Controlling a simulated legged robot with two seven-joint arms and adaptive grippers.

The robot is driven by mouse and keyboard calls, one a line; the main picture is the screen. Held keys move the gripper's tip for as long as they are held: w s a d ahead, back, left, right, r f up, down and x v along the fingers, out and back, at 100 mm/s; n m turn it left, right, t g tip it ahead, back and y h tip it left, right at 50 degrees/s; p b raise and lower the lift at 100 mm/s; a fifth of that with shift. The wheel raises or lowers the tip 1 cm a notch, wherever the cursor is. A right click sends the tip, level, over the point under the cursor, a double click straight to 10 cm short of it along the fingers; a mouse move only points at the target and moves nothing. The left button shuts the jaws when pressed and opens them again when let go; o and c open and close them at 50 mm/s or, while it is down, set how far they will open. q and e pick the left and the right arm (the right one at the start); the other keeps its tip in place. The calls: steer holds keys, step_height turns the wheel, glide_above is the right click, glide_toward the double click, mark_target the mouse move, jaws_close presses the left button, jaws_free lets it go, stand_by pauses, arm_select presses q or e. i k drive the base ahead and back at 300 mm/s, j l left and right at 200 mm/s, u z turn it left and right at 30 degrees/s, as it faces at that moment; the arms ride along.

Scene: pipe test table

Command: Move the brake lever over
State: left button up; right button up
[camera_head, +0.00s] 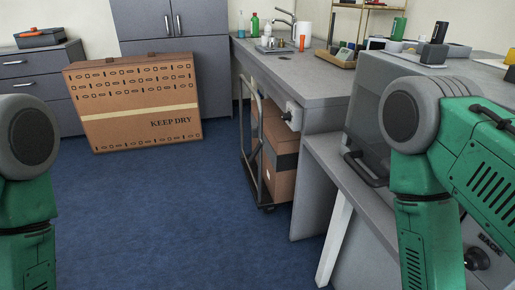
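I cannot pick out a brake lever with certainty. A black curved handle (366,170) sits on the front of the grey machine (365,118) at the right. A black round knob (477,259) shows on the machine's lower right panel, next to partly hidden lettering. My green and grey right arm stands in front of much of this machine and hides part of it. My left arm shows at the left edge. Neither gripper is in the picture, so what they hold or touch cannot be seen.
A large cardboard box (136,103) leans by grey cabinets (160,23). A trolley (252,150) with brown boxes (281,160) stands beside the grey counter (300,80), which carries bottles and a sink tap. A pale slanted leg (334,240) stands at the machine. The blue floor (160,215) between is clear.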

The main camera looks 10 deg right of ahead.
mark_target(262, 143)
steer(key=i+j+z, duration=0.2)
steer(key=i, duration=0.35)
steer(key=i+j, duration=0.25)
steer(key=i, duration=0.15)
steer(key=i+j, duration=0.3)
steer(key=i, duration=0.15)
steer(key=i+j+z, duration=0.15)
steer(key=z, duration=0.25)
steer(key=i+j+z, duration=0.2)
steer(key=z, duration=0.25)
steer(key=i+j+z, duration=0.15)
steer(key=j+z, duration=0.25)
steer(key=l, duration=0.1)
